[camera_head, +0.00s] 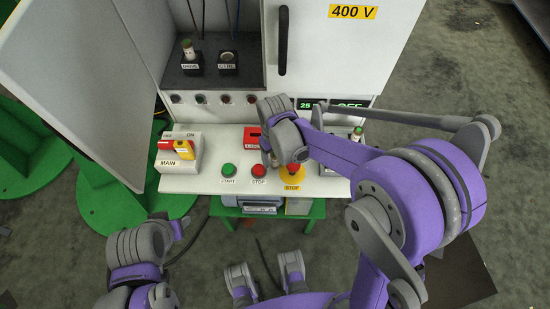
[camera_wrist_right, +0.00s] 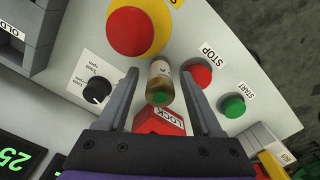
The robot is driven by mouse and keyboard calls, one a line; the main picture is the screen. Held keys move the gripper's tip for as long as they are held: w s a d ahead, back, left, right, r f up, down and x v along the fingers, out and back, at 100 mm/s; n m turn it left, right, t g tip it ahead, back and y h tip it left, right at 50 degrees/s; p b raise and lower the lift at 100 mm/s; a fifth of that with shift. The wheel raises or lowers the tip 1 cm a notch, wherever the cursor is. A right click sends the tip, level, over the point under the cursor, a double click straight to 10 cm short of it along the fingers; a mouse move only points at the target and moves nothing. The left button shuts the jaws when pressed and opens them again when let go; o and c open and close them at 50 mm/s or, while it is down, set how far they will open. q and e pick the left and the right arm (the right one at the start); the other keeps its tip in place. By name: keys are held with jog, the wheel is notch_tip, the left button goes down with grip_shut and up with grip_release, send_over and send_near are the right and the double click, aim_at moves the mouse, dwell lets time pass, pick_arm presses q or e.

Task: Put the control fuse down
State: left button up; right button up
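The control fuse (camera_wrist_right: 160,78), a pale cylinder with a green end, shows in the right wrist view between the fingers of my right gripper (camera_wrist_right: 160,75). The fingers are spread, with a gap on each side of the fuse. The fuse seems to stand on the white panel by the red LOCK box (camera_wrist_right: 160,122); its exact contact is unclear. In the head view my right gripper (camera_head: 270,155) is over the panel and hides the fuse. The CTRL holder (camera_head: 227,64) in the cabinet looks empty. My left gripper (camera_head: 176,230) is at the lower left, its fingers unclear.
The panel carries a yellow-and-red emergency stop (camera_head: 292,174), a red STOP button (camera_head: 259,171), a green START button (camera_head: 228,170) and a MAIN switch (camera_head: 180,150). A fuse sits in the DRIVE holder (camera_head: 190,62). Another green-topped fuse (camera_head: 357,132) stands at the panel's right.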

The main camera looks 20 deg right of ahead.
grip_shut()
